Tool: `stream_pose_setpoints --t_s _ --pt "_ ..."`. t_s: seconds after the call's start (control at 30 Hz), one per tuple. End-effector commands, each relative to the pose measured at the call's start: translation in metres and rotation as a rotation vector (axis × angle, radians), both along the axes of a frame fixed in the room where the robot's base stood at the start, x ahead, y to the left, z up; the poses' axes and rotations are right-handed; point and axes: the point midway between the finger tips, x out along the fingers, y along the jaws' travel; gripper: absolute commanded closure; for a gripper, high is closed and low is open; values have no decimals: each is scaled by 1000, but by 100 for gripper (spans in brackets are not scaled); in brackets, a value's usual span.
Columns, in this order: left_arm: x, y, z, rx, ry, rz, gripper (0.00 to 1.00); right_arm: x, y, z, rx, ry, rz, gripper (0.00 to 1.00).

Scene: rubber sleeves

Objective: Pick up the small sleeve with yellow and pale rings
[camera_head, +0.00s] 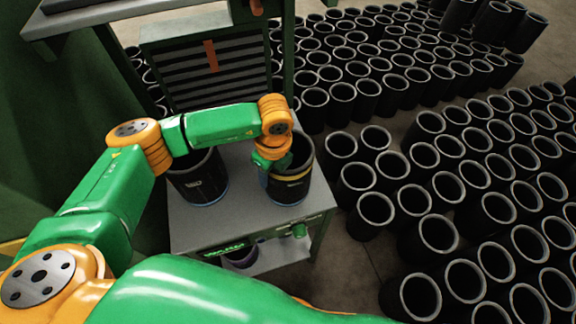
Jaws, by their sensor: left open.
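The small black sleeve with a yellow ring (291,188) and a pale ring stands upright on the right side of a grey table. My left gripper (280,163) comes down over its top opening, at the left part of the rim. The wrist covers much of the gripper, so I cannot tell whether the fingers touch the wall. It is open. My right gripper is out of view.
A wider black sleeve (201,182) stands on the table (243,205) to the left. A green and grey slatted cabinet (200,65) stands behind. Many black sleeves (425,155) fill the floor to the right.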

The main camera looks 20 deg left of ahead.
Motion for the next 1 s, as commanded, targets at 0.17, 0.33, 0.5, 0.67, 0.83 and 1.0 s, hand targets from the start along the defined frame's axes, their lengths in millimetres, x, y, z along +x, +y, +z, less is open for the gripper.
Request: stream_pose_setpoints --t_s 0.17,0.33,0.5,0.67,0.83,1.0 --pt "0 0 0 -1 0 0 78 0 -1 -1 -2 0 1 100" --pt "0 0 0 -1 0 0 100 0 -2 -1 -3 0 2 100" --pt "0 -1 0 -2 1 -1 100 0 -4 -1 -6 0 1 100" --pt "0 -1 0 -2 1 -1 100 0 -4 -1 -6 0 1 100" --pt "0 -1 0 -2 1 -1 100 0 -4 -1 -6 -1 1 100" --pt "0 -1 0 -3 0 -2 100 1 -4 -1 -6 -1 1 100"
